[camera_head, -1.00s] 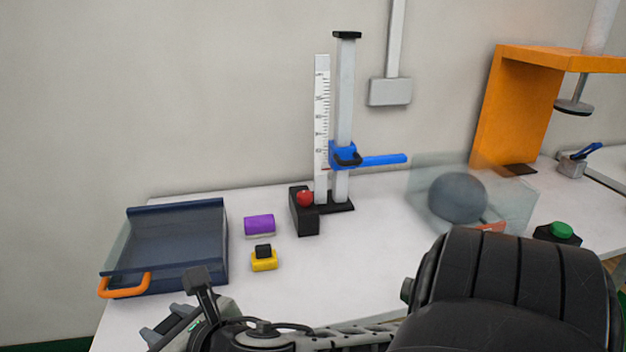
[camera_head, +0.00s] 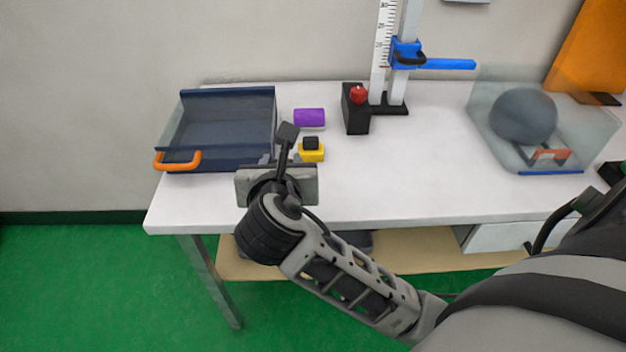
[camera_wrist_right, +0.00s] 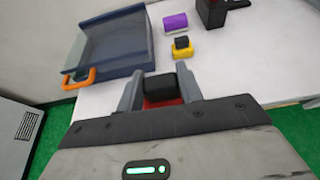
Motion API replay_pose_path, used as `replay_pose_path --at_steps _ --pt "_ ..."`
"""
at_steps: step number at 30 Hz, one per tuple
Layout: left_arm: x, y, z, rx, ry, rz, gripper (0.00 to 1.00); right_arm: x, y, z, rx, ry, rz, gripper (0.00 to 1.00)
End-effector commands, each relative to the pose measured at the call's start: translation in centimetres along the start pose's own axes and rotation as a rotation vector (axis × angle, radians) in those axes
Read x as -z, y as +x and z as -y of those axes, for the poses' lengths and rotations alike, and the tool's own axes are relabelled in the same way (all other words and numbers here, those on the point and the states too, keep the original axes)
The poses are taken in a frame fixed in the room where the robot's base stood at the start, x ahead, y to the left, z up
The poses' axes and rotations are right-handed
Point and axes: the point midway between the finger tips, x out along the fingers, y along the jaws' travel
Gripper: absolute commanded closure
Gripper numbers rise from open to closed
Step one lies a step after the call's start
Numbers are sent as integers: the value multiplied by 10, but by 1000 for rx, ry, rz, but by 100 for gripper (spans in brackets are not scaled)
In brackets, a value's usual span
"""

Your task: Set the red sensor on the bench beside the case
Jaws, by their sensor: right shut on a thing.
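The red sensor (camera_wrist_right: 164,102), with a black block on top, is between the fingers of my right gripper (camera_wrist_right: 160,86), which is shut on it. In the head view my right gripper (camera_head: 277,182) is over the bench's front left part, just right of and in front of the case, and hides the sensor. The case (camera_head: 225,107) is an open dark blue tray with an orange handle; it also shows in the right wrist view (camera_wrist_right: 115,45). Whether the sensor touches the white bench (camera_head: 420,180) cannot be told. My left gripper is out of view.
A yellow sensor (camera_head: 311,155) with a black top stands close right of my gripper, with a purple cylinder (camera_head: 309,117) behind it. A black block with a red button (camera_head: 356,115) stands by the drop tower (camera_head: 395,90). The bench's middle is clear.

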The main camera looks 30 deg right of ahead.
Motion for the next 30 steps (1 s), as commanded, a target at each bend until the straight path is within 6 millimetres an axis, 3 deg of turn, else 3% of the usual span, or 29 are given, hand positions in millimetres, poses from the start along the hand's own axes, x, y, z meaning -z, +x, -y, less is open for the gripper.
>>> replay_pose_path --at_steps 6,12,22,25,30 --pt "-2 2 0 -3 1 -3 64 6 54 31 3 -3 1 90" --pt "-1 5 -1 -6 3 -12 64 31 90 45 0 -2 -1 90" --pt "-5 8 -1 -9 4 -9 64 51 116 55 -2 0 -4 90" --pt "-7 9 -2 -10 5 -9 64 66 121 54 -3 -1 -4 90" --pt "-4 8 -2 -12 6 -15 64 73 124 54 -4 1 -1 90"
